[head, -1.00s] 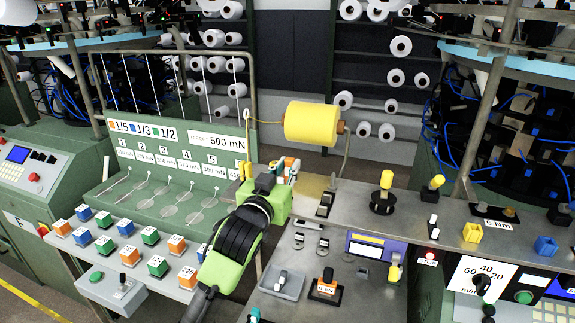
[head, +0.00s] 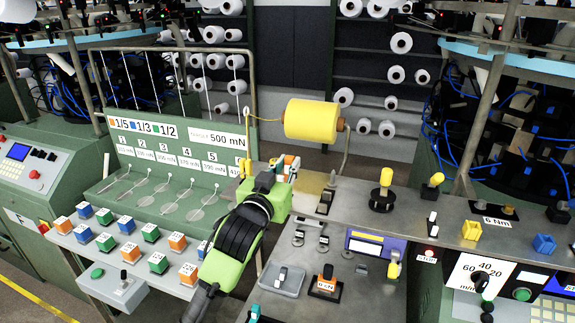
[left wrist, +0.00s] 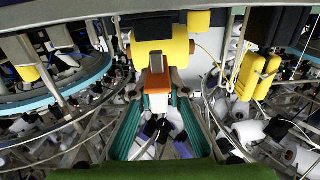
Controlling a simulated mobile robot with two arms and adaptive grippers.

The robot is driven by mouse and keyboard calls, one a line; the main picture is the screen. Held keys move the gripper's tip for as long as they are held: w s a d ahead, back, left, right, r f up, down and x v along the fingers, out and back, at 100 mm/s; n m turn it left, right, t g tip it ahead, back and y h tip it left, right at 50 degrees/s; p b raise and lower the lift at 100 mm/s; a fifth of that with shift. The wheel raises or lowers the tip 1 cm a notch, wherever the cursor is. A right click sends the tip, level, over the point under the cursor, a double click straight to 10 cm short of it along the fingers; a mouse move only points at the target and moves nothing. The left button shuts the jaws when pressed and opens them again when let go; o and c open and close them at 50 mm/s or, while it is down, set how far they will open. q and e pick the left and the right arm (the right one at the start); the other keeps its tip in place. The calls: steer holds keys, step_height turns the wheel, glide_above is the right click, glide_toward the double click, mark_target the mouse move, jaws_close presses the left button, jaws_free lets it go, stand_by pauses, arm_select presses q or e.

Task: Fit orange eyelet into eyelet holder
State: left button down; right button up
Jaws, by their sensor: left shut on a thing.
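My left gripper (head: 288,168) is at the back of the metal bench, left of and below the yellow yarn package. In the left wrist view its teal fingers (left wrist: 157,115) are shut on a small orange and white piece, which looks like the orange eyelet (left wrist: 157,82). In the head view the piece is largely hidden by the gripper. I cannot pick out the eyelet holder for sure, nor whether the eyelet touches it. A teal tip at the bottom edge looks like part of my right gripper (head: 253,313); its jaws cannot be made out.
The yellow yarn package (head: 312,119) stands just behind the left gripper, with yarn running from it. Colored cubes (head: 158,262) sit on the left shelf. A grey tray (head: 290,289), an orange part on a black base (head: 325,286) and a purple display unit (head: 376,244) occupy the front panel.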

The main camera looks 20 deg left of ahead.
arm_select(q)
steer(key=shift+p, duration=0.5)
stand_by(0.8)
steer(key=shift+f+b, duration=0.95)
steer(key=shift+f, duration=0.5)
steer(key=c, duration=1.9)
jaws_free()
steer(key=shift+s, duration=0.1)
steer(key=s, duration=1.2)
steer(key=shift+a, duration=0.2)
steer(key=shift+w, duration=0.1)
